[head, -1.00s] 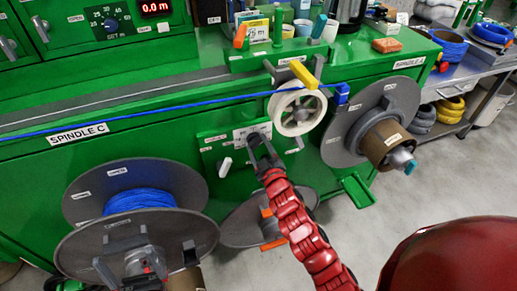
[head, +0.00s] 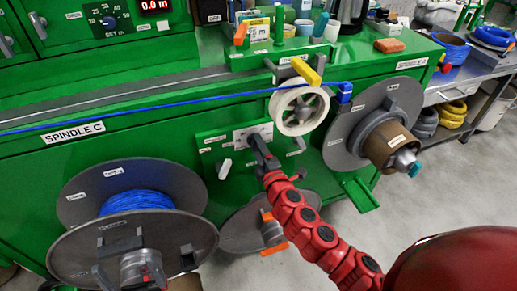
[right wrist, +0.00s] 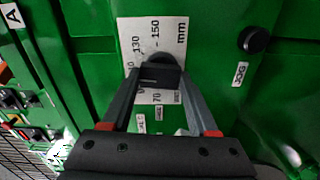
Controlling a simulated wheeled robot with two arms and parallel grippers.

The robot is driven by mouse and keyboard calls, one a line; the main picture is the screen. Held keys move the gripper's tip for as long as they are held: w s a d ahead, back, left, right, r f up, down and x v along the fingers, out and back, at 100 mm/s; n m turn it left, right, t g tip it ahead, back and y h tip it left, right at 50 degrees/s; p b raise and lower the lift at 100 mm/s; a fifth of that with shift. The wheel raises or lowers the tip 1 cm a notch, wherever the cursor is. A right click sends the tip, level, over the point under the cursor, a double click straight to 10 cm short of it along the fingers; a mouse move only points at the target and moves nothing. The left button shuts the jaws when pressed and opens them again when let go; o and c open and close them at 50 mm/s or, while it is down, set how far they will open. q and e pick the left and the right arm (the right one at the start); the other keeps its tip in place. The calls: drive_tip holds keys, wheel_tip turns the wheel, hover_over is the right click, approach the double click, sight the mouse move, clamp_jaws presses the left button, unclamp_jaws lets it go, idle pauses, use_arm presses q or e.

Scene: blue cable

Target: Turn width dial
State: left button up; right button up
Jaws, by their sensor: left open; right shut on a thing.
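The width dial (right wrist: 155,70) is a dark knob on a white scale plate (right wrist: 165,35) marked in mm, with 130, 150 and 70 readable. My right gripper (right wrist: 154,78) is shut on the dial, one finger on each side of it.
A spool of blue cable (head: 138,203) stands at lower left. The blue cable (head: 200,103) runs across the machine front, above a white wheel (head: 300,110). A large grey spool (head: 350,130) is at right. A black JOG button (right wrist: 253,40) sits beside the dial.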

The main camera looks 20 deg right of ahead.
drive_tip(key=shift+f+n, duration=0.1)
drive_tip(key=shift+n, duration=0.5)
drive_tip(key=o, duration=1.4)
drive_tip(key=s+p, duration=0.1)
drive_tip(key=s, duration=0.4)
drive_tip(key=s+p, duration=0.1)
drive_tip(key=s, duration=0.5)
drive_tip(key=s+p, duration=0.1)
drive_tip(key=s, duration=0.5)
drive_tip(key=shift+s+d, duration=0.25)
drive_tip(key=shift+d, duration=0.05)
